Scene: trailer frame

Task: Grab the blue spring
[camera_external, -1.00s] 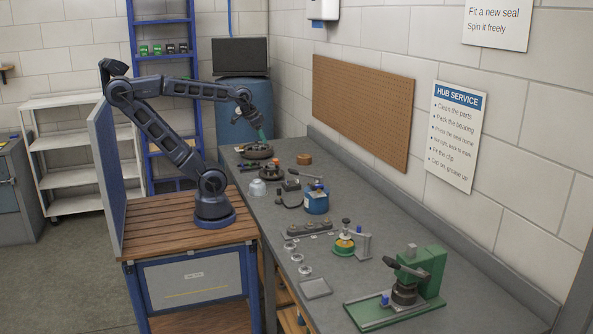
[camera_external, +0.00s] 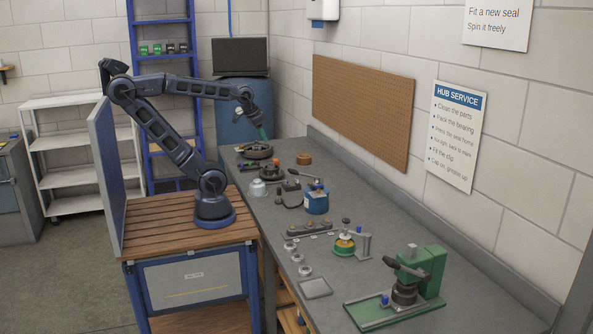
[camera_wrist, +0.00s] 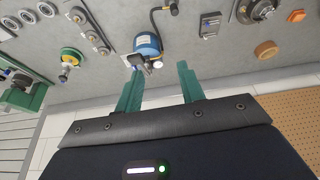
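No coiled blue spring can be made out for sure. A small blue piece (camera_external: 385,299) stands on the green press base at the front right; its shape is too small to tell. A blue can (camera_external: 317,201) stands mid-bench, and in the wrist view it (camera_wrist: 147,44) lies beyond the fingers. My gripper (camera_external: 264,132) is above the far end of the bench, near a dark ring (camera_external: 258,152). In the wrist view my gripper (camera_wrist: 159,82) has two green fingers well apart, with nothing between them.
A green press (camera_external: 428,270) stands at the near right. A green-based stand with a yellow part (camera_external: 344,242) and a dark rail (camera_external: 309,229) are on the grey bench. An orange disc (camera_external: 304,159) lies near the wall. A pegboard (camera_external: 362,110) hangs behind.

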